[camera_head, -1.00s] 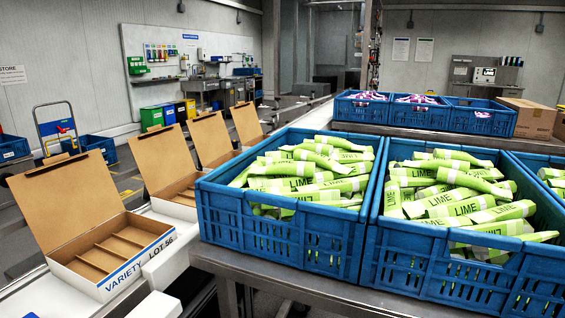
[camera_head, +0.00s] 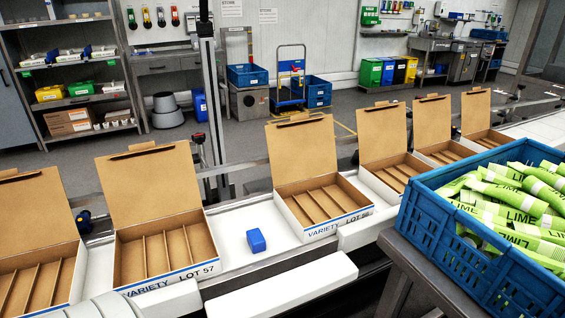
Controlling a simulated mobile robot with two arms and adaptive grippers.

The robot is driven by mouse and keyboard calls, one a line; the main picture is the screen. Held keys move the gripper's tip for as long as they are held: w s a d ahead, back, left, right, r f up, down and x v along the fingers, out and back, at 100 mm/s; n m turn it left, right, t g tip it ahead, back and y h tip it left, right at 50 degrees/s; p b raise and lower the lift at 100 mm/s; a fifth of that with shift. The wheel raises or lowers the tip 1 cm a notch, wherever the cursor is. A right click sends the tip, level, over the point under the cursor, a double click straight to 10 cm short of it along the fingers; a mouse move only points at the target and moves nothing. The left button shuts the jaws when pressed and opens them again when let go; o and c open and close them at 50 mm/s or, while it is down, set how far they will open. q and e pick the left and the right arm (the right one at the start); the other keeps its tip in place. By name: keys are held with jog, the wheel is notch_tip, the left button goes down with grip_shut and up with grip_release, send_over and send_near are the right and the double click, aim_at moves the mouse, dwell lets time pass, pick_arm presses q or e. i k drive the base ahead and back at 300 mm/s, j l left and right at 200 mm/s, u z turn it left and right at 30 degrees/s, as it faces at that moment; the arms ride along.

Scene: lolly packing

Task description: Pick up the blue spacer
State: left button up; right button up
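The blue spacer (camera_head: 256,240) is a small blue block on the white conveyor. It sits in the gap between the open carton marked Lot 57 (camera_head: 190,277) on its left and the open carton marked Lot 56 (camera_head: 358,220) on its right. It touches neither carton. Neither of my grippers can be made out in the head view.
More open, empty cartons stand along the conveyor (camera_head: 228,222) on both sides. A blue crate (camera_head: 437,230) of green lime packs fills the right side on a metal table. A white ledge (camera_head: 285,286) lies in front of the spacer.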

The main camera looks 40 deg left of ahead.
aim_at(257, 242)
jog(key=u, duration=1.55)
